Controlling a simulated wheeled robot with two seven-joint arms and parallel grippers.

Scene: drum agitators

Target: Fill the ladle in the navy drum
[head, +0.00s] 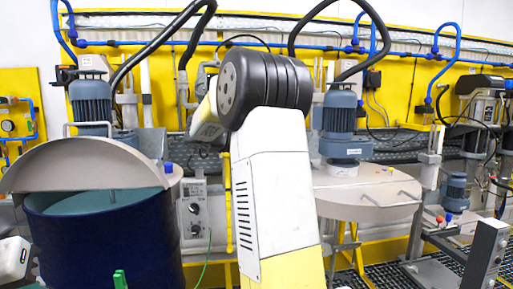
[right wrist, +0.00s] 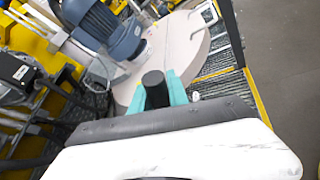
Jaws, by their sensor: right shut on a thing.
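The navy drum (head: 105,240) stands at the left in the head view. Its grey half-round lid (head: 85,165) is tipped up, and teal shows inside the rim. In the right wrist view my right gripper (right wrist: 158,92) has its teal fingers on either side of a dark round bar (right wrist: 154,84), which looks like the ladle's handle. The ladle's bowl does not show in either view. In the head view my right arm rises through the middle and its gripper cannot be made out. My left gripper does not show.
A closed drum lid with a blue-grey motor (head: 340,120) stands right of my arm; a similar lid (right wrist: 180,50) shows in the right wrist view. A control box (head: 193,215) is beside the navy drum. A bright green piece (head: 120,280) shows at the lower edge.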

